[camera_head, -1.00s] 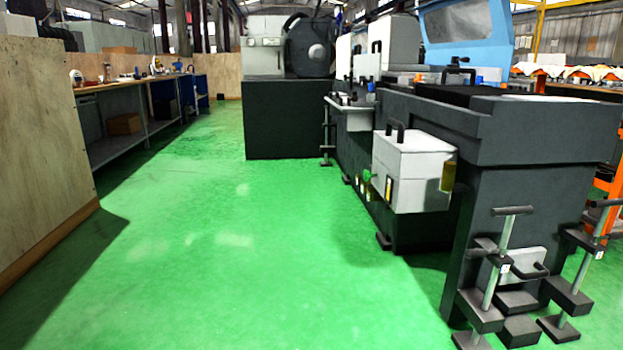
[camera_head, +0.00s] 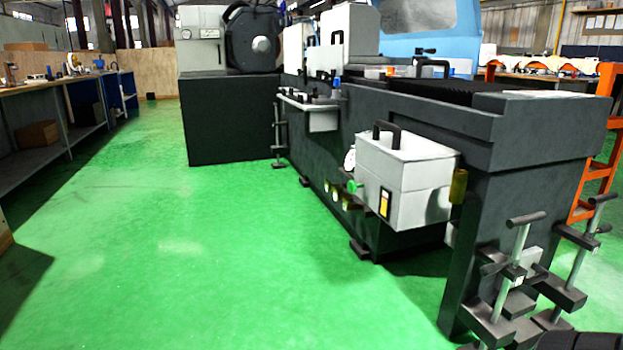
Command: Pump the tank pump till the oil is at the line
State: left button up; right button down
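A light grey box (camera_head: 405,182) with a black lid handle sits on the side of the dark grinder (camera_head: 400,118). It looks like a tank. An amber sight window (camera_head: 385,204) is on its front face; the oil level and any line are too small to read. A green knob (camera_head: 354,187) and a white round gauge (camera_head: 350,158) are at its left. A black T-handle on a steel rod (camera_head: 520,252) stands low at the grinder's near end, with a similar one (camera_head: 583,250) to its right. I cannot tell which is the tank pump. Neither gripper shows.
Green floor (camera_head: 180,255) is open left of and in front of the grinder. A workbench (camera_head: 60,105) runs along the left. An orange frame (camera_head: 600,150) stands at the right. A dark ridged part (camera_head: 580,341) shows at the bottom right corner, perhaps mine.

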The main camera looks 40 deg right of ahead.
aim_at(352, 186)
jog(key=i, duration=2.5)
jog(key=z, duration=2.15)
